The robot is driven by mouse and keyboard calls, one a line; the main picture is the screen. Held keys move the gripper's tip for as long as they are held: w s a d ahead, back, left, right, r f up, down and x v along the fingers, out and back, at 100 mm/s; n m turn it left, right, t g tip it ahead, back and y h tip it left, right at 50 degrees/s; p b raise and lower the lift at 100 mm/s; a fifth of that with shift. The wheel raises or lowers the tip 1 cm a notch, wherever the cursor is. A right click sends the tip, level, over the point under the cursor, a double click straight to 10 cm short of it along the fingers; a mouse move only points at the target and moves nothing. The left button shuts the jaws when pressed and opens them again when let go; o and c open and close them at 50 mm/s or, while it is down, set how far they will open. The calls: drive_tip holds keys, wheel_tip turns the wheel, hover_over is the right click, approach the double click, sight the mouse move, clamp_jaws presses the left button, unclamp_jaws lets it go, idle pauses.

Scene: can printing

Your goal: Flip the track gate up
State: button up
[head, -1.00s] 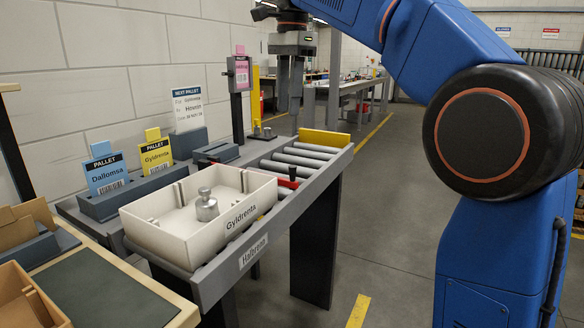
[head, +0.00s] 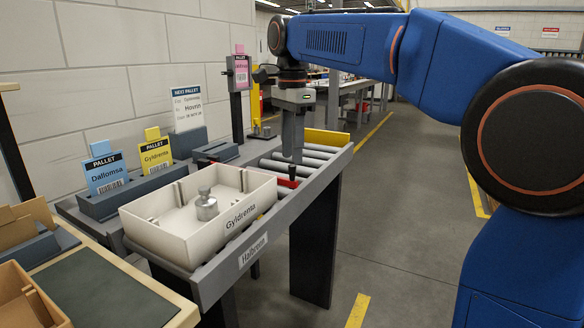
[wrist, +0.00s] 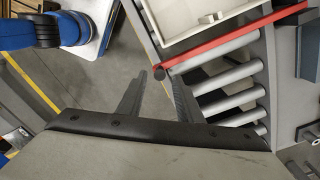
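The track gate is a red bar (head: 285,183) lying low across the roller track (head: 310,154), just beyond the cream tray. In the wrist view the red bar (wrist: 235,35) runs from a dark round knob (wrist: 160,73) to the upper right. My gripper (head: 292,161) points down just above the gate's near end in the head view. In the wrist view my gripper (wrist: 158,77) has its two fingers apart, with the knob showing between their tips. Nothing is held. Whether the fingers touch the knob cannot be told.
The cream Gyldrenta tray (head: 145,236) with a metal weight (head: 206,207) inside stands on the track before the gate. A yellow end plate (head: 326,138) closes the far end. A post with a pink card (head: 240,70) stands behind. Floor right of the track is clear.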

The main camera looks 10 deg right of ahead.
sight(292, 180)
drive_tip(key=shift+f, duration=2.5)
drive_tip(key=shift+c, duration=0.4)
clamp_jaws()
